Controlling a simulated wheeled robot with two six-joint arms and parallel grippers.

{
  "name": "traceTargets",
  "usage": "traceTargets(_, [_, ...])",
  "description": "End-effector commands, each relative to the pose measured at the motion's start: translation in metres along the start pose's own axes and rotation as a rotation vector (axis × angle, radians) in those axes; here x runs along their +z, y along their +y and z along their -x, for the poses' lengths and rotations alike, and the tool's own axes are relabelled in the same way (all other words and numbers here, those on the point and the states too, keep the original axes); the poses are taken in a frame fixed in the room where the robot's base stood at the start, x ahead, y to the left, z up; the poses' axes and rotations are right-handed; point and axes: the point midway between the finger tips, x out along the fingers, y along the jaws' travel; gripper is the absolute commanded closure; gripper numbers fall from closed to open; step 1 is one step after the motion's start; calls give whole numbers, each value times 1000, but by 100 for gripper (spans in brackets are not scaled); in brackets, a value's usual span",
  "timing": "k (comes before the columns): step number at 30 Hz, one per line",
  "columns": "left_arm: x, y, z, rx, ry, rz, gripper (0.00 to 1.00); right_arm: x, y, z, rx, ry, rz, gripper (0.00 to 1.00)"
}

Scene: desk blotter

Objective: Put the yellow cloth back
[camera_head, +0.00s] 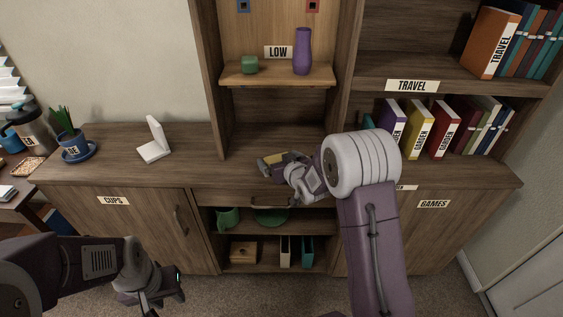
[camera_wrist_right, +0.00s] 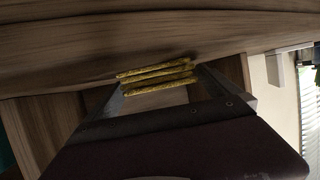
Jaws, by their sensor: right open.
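The yellow cloth (camera_head: 275,158) is a small folded stack on the wooden counter (camera_head: 190,150), in the middle below the LOW shelf. In the right wrist view the cloth (camera_wrist_right: 157,76) shows as several yellow layers between the two fingertips. My right gripper (camera_head: 273,164) is open with its fingers around the cloth; whether they touch it I cannot tell. My left gripper (camera_head: 168,292) hangs low at the front left, over the carpet, away from the cloth. Its jaws are too unclear to read.
The LOW shelf (camera_head: 275,76) above holds a green jar (camera_head: 250,65) and a purple vase (camera_head: 302,52). An open white box (camera_head: 154,142) stands left on the counter. A drawer handle (camera_head: 275,202) lies below my right gripper. Books (camera_head: 417,128) stand at the right.

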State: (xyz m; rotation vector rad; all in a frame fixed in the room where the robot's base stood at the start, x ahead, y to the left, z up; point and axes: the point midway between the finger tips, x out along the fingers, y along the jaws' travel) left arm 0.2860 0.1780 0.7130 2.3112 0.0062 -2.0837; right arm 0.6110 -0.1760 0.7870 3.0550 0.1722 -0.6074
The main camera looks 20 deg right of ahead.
Motion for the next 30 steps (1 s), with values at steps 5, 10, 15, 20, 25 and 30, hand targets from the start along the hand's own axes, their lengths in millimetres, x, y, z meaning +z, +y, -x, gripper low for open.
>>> traceTargets(5, [-1,0,7,0,0,0,64,-5,0,25,1,1,-1,0])
traceTargets(10, [-1,0,13,0,0,0,64,-4,0,65,1,1,-1,0])
traceTargets(15, [-2,0,18,0,0,0,64,-4,1,100,2,2,-1,0])
traceTargets(20, [-2,0,20,0,0,0,64,-3,0,118,0,1,0,0])
traceTargets(25, [-2,0,20,0,0,0,64,-1,0,122,1,-4,0,0])
traceTargets(30, [-2,0,20,0,0,0,64,49,3,136,52,-257,-12,0])
